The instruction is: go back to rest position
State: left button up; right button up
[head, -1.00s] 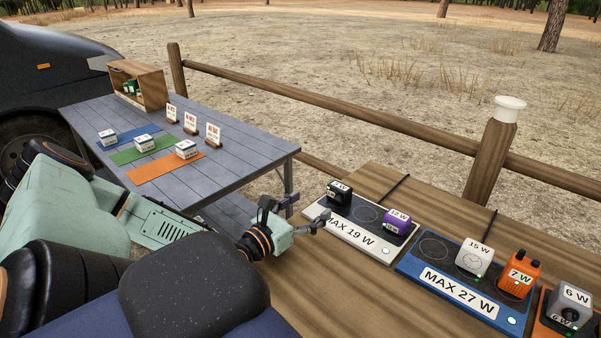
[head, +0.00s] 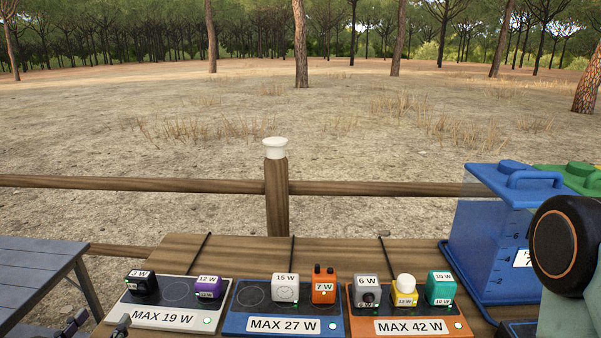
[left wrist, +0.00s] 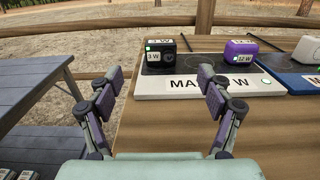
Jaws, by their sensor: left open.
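My left gripper (head: 101,322) shows at the bottom left edge of the head view. In the left wrist view its two fingers (left wrist: 160,82) are spread wide with nothing between them. It is at the near side of the white MAX 19 W pad (head: 166,316), apart from the things on it. That pad carries a black 3 W block (head: 141,285) and a purple 12 W block (head: 209,287). My right gripper is out of view; only a part of my right arm (head: 570,250) shows at the right edge.
The blue MAX 27 W pad (head: 245,326) holds white 15 W and orange 7 W blocks. The orange MAX 42 W pad (head: 370,327) holds several blocks. A blue lidded bin (head: 480,250) stands right. A grey table (head: 30,265) is left. A wooden fence (head: 276,195) runs behind.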

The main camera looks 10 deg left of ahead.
pick_arm(q)
jog(key=w+b, duration=0.2)
jog(key=w, duration=0.1)
jog(key=w+b, duration=0.2)
jog(key=shift+a+f, duration=0.15)
jog(key=shift+a, duration=0.15)
jog(key=w+b, duration=0.5)
jog(key=b, duration=0.1)
jog(key=shift+w+a, duration=0.3)
jog(key=shift+w, duration=0.1)
